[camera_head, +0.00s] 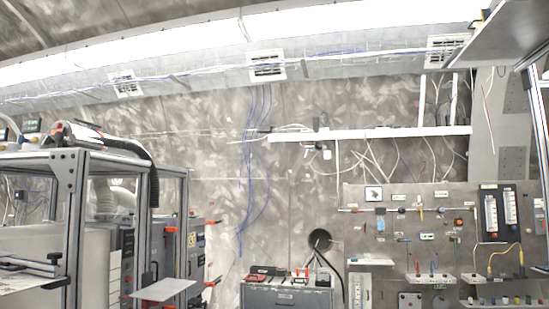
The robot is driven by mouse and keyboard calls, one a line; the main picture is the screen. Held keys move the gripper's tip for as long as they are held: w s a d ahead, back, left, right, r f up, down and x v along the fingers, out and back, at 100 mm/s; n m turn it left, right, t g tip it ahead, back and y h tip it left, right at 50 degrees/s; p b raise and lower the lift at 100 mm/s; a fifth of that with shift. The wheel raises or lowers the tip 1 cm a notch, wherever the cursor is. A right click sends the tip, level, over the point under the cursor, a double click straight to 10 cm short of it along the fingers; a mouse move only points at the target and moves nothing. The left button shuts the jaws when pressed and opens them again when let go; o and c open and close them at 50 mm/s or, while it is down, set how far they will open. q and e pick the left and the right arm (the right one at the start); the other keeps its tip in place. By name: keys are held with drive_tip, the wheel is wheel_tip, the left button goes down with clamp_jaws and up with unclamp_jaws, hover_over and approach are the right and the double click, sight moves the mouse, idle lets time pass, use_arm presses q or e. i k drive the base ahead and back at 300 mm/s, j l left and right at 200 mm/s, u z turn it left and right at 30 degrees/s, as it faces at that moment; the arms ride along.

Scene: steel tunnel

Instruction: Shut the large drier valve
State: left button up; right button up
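A grey wall panel (370,238) on the right carries a row of small fittings along a thin horizontal pipe (430,208). An orange-red fitting (458,221) and a small blue part (380,225) are among them. They are too small for me to tell which one is the large drier valve or whether it stands open or shut. Neither of my grippers is in view.
A metal-framed cabinet (68,205) with equipment fills the left side. A white shelf (370,133) with loose cables runs above the panel.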

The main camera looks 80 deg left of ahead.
sight(21, 139)
drive_tip(key=u, duration=3.95)
drive_tip(key=i+j, duration=0.1)
drive_tip(key=i, duration=1.45)
